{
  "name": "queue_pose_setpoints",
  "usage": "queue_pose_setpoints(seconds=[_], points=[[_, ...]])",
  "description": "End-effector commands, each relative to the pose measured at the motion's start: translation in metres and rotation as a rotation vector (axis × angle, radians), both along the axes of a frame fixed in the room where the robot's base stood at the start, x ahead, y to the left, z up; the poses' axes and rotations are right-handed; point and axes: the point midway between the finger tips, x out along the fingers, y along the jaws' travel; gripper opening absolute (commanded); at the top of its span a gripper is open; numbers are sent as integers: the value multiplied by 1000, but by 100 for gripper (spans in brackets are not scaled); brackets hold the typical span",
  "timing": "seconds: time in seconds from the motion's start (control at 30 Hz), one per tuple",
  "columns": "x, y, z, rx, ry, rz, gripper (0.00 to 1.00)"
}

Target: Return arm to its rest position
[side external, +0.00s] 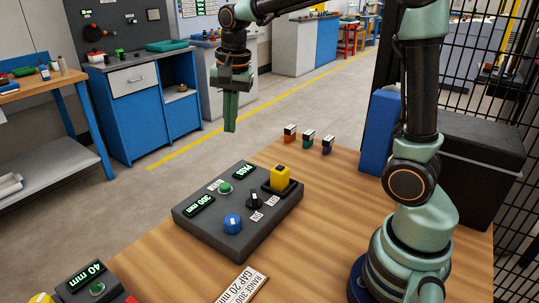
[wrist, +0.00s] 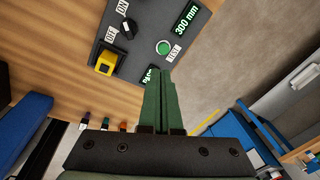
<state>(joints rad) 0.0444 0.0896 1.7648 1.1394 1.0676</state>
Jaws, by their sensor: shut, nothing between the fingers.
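My gripper (side external: 231,112) hangs pointing down in the side view, high and apart from the table, beyond the far edge of the control box. Its green fingers are together with nothing between them; they also show in the wrist view (wrist: 160,100). The dark control box (side external: 238,211) sits on the wooden table (side external: 340,225). It carries a green button, a blue knob, a black switch, a yellow block-shaped control (side external: 280,177) and lit displays, one reading 300 mm. In the wrist view the fingers cover part of the box's edge and one display.
Several small coloured blocks (side external: 308,138) stand at the table's far edge. A blue upright block (side external: 378,132) and a black case (side external: 468,163) are on the right. A second unit reading 40 mm (side external: 92,277) is at lower left. The air around my gripper is clear.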

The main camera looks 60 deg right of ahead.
Motion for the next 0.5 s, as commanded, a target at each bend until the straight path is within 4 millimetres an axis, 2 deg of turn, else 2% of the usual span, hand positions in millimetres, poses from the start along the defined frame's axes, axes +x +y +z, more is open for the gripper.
queue_pose_setpoints(seconds=[0.03,0.2,0.5], points=[[-12,2,8,-14,-31,78,0],[-48,8,20,-78,-118,362,0],[-106,16,17,-241,-252,831,0]])
